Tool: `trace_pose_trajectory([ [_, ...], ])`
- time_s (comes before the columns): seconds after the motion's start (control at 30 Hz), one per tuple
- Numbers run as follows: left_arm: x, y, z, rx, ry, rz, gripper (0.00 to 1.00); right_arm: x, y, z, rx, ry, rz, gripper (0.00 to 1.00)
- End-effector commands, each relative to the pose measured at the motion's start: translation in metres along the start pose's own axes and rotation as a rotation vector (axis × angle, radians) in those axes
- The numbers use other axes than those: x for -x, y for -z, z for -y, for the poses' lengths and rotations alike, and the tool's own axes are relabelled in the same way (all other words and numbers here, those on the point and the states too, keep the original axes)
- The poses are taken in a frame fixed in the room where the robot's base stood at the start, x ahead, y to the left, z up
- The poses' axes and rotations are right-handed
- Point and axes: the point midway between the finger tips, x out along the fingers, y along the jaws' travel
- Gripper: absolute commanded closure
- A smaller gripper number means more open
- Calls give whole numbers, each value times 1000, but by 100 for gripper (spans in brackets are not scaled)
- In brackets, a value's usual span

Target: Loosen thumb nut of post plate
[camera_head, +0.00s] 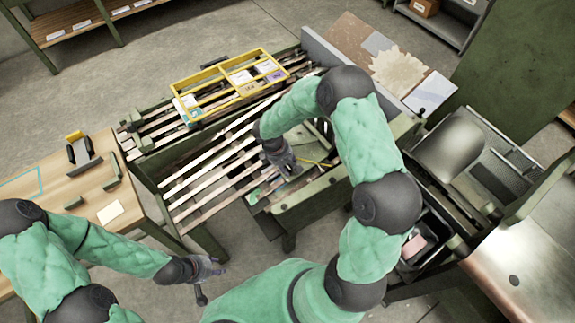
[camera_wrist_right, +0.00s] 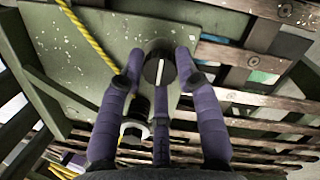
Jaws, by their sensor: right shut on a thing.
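The thumb nut (camera_wrist_right: 158,69) is a dark round knob with a white line across its face, on a worn green metal plate (camera_wrist_right: 97,48), which I take as the post plate, in the right wrist view. My right gripper (camera_wrist_right: 157,80) has its purple fingers shut around the knob. In the head view my right gripper (camera_head: 290,167) reaches down to the green frame beside the slats, and the knob is hidden there. My left gripper (camera_head: 205,268) hangs low, away from the plate and next to the wooden table's end; its jaws are too small to read.
Wooden slats (camera_head: 205,170) run left of the plate, and a yellow divided tray (camera_head: 222,70) lies behind. A yellow rope (camera_wrist_right: 88,35) crosses the plate near my fingers. A wooden table (camera_head: 85,190) stands left, and a metal machine (camera_head: 450,150) right.

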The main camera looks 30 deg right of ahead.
Motion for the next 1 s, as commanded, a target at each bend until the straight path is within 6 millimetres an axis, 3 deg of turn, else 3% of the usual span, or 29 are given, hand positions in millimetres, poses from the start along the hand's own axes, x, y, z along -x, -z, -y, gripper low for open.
trace_pose_trajectory([
  [0.3,0,0,0,0,0,0,60,4,3,-6,0,-12,-12,99],
  [0.33,0,0,0,0,0,0,60,4,3,-6,0,-12,-12,64],
  [0.4,0,0,0,0,0,0,60,4,3,-5,0,-12,-11,44],
  [0.77,0,0,0,0,0,0,60,3,1,-2,0,-4,-3,44],
  [1.0,0,0,0,0,0,0,60,31,2,-3,0,-7,-6,44],
])
